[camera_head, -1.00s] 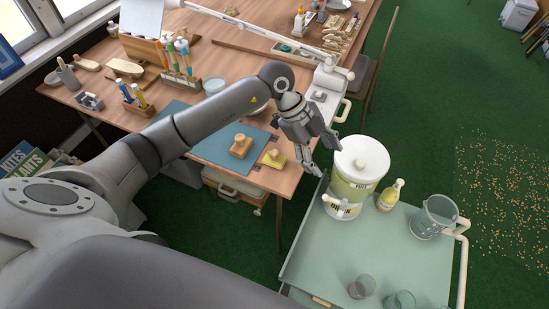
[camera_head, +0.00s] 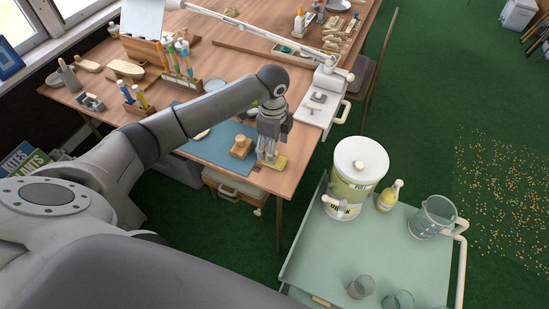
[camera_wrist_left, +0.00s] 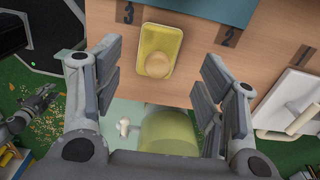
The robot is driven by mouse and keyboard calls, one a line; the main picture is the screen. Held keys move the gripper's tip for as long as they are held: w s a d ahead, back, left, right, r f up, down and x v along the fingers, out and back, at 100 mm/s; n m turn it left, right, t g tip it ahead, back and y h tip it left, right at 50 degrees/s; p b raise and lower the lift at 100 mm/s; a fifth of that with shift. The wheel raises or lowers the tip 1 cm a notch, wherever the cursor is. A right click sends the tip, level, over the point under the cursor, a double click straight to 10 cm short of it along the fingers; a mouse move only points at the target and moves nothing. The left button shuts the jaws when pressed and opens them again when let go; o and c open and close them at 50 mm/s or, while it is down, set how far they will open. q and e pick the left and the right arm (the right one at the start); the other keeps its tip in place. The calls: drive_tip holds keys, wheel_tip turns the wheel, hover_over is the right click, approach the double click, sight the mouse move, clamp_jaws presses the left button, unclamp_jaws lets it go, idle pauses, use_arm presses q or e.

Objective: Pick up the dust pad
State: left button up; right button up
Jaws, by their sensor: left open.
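The yellow pad with a round wooden knob, which looks to be the dust pad (camera_head: 280,163), lies on the wooden table near its front edge. In the left wrist view the pad (camera_wrist_left: 157,35) shows whole, knob up, ahead of the fingers. My left gripper (camera_head: 267,153) points down over the pad and hides part of it in the head view. Its fingers are spread wide with nothing between them. I cannot tell the height left between fingertips and pad. What looks like my right gripper (camera_wrist_left: 38,104) shows small at the left of the wrist view; its jaws are unclear.
A wooden block with a knob (camera_head: 240,147) sits on the blue mat (camera_head: 206,150) just left of the pad. A lamp arm (camera_head: 262,31) spans the table's back.

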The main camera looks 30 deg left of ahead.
use_arm(q)
drive_tip(key=f, duration=0.4)
drive_tip(key=shift+s+d+f+p, duration=0.1)
drive_tip(key=shift+d+f+p, duration=0.2)
drive_tip(key=shift+p, duration=0.1)
drive_tip(key=shift+r, duration=0.1)
drive_tip(key=shift+c, duration=0.2)
drive_tip(key=c, duration=0.9)
